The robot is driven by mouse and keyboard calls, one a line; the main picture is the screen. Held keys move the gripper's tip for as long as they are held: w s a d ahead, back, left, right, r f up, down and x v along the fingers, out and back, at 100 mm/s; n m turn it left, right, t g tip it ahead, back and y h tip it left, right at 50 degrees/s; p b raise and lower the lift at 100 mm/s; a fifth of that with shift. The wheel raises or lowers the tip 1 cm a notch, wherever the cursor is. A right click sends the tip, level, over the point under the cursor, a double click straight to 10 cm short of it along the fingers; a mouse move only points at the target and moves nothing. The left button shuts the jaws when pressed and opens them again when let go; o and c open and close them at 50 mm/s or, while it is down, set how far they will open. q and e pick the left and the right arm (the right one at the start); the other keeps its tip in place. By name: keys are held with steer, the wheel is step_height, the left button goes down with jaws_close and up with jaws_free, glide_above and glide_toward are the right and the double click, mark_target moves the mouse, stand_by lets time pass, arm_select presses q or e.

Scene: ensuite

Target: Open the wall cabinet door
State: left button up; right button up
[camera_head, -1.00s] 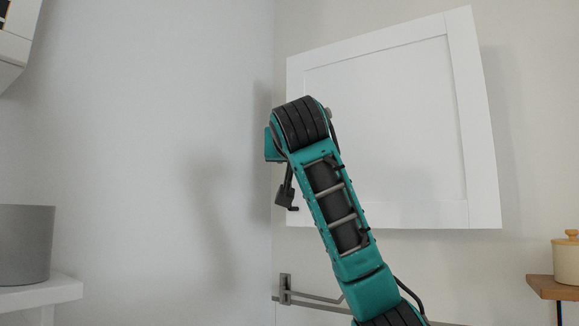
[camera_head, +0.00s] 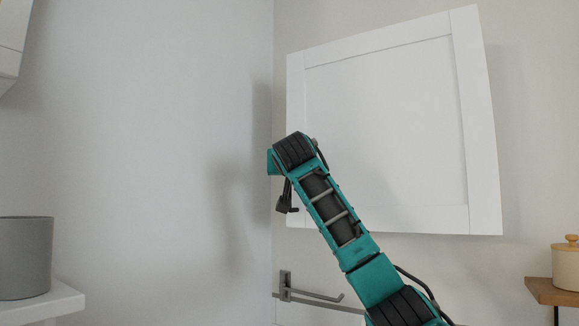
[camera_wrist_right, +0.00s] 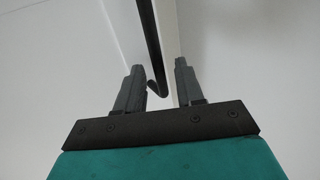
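The white wall cabinet door (camera_head: 390,130) with a raised frame fills the upper right of the head view. It looks shut there, but my arm hides part of its left edge and lower left corner. My right arm reaches up in front of it from the bottom. Its gripper is mostly hidden behind the wrist in the head view. In the right wrist view my right gripper (camera_wrist_right: 158,82) is open, with its two fingers apart. A dark bar handle (camera_wrist_right: 149,40) passes between the fingers without clear contact on either. My left gripper is not in view.
A bare wall runs left of the cabinet. A grey rail (camera_head: 310,294) is fixed below it. A grey pot (camera_head: 25,258) stands on a white shelf (camera_head: 55,303) at the left. A cream lidded jar (camera_head: 567,265) stands on a wooden shelf (camera_head: 550,292) at the right.

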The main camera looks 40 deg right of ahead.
jaws_close()
stand_by(0.6)
